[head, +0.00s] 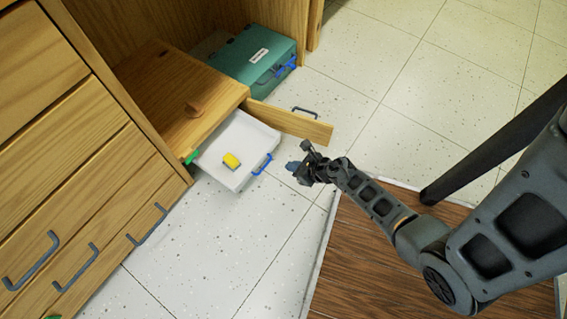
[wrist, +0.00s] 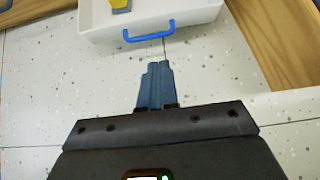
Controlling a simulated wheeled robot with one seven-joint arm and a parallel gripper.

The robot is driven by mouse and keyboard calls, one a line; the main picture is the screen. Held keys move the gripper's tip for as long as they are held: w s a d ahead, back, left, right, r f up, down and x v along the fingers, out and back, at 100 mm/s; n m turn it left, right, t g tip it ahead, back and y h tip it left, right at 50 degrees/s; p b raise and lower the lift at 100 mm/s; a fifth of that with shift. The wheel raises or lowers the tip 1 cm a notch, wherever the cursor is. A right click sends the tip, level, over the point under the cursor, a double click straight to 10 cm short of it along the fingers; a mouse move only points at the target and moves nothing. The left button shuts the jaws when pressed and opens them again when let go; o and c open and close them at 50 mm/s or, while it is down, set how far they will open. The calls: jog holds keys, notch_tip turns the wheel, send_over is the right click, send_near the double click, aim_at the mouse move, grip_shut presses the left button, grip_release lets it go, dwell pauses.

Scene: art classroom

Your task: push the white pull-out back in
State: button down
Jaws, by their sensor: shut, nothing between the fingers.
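The white pull-out (head: 229,171) is a shallow white drawer with a blue handle (head: 262,164), standing out of a low wooden cabinet (head: 168,92). A yellow and grey object (head: 231,161) lies in it. My gripper (head: 292,166) is just right of the blue handle in the head view, apart from it. In the wrist view my gripper's blue fingers (wrist: 156,74) are together and empty, pointing at the front of the white pull-out (wrist: 186,15). The blue handle (wrist: 149,33) is just beyond the fingertips there. The back of the pull-out is hidden inside the cabinet.
An open wooden door (head: 290,121) with a dark handle stands beside the pull-out on its right. A teal case (head: 250,54) is behind it. Wooden drawers (head: 75,170) stand at left. A wooden table top (head: 375,260) is below my arm. Speckled floor is free in front.

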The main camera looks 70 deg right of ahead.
aim_at(262, 158)
jog(key=shift+w+d+f+b, duration=0.5)
jog(key=shift+w+f+b, duration=0.3)
jog(key=shift+w, duration=0.8)
jog(key=shift+w+d+f+b, duration=0.55)
jog(key=shift+w+f, duration=0.5)
jog(key=shift+w, duration=0.55)
jog(key=shift+w+d+f+b, duration=0.4)
jog(key=shift+w+f+b, duration=0.45)
jog(key=shift+w, duration=0.75)
